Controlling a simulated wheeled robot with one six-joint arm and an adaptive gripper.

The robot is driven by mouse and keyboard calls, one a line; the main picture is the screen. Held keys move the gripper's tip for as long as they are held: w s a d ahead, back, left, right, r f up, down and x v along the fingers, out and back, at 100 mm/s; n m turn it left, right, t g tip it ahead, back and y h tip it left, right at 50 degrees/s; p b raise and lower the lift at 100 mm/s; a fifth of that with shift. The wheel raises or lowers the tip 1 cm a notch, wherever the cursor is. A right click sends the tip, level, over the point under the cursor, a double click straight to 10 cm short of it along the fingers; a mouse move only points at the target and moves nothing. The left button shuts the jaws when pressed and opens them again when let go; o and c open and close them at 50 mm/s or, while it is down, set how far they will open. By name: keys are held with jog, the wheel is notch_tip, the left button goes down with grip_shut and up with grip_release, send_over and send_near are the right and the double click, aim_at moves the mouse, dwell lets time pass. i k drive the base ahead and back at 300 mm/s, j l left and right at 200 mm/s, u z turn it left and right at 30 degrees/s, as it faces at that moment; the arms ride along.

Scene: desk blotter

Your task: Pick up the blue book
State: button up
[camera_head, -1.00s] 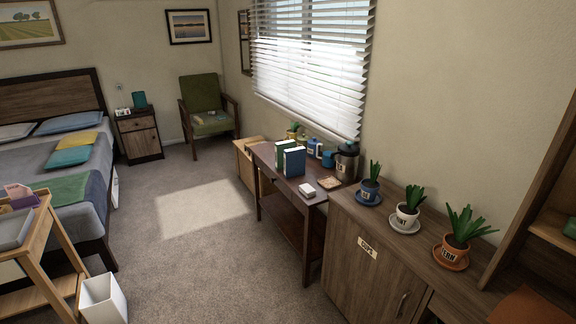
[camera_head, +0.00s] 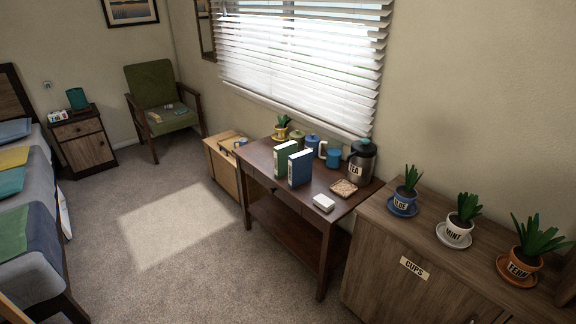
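The blue book (camera_head: 300,168) stands upright on the dark wooden side table (camera_head: 264,180) under the window. A green book (camera_head: 283,158) stands upright just to its left and a little behind; I cannot tell whether they touch. The blue book's front cover and white page edge face me, and nothing blocks it from this view. My gripper is not in view.
On the table are a white box (camera_head: 323,203), a coaster (camera_head: 343,188), a steel TEA pot (camera_head: 362,162) and mugs behind the books. A cabinet (camera_head: 390,235) with several potted plants stands right. Carpet (camera_head: 190,275) in front is clear.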

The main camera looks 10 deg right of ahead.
aim_at(300, 164)
jog(key=i+j+z, duration=0.1)
jog(key=j, duration=0.25)
jog(key=i+j, duration=0.2)
jog(key=j, duration=0.2)
jog(key=i+j+z, duration=0.15)
jog(key=j, duration=0.25)
jog(key=i+j+z, duration=0.1)
jog(key=j, duration=0.3)
jog(key=i+j, duration=0.55)
jog(key=i+j+u, duration=0.1)
jog(key=i+j, duration=0.45)
jog(key=i, duration=0.2)
jog(key=i+j+u, duration=0.1)
jog(key=i+j, duration=0.45)
jog(key=i+l, duration=0.05)
jog(key=i, duration=0.05)
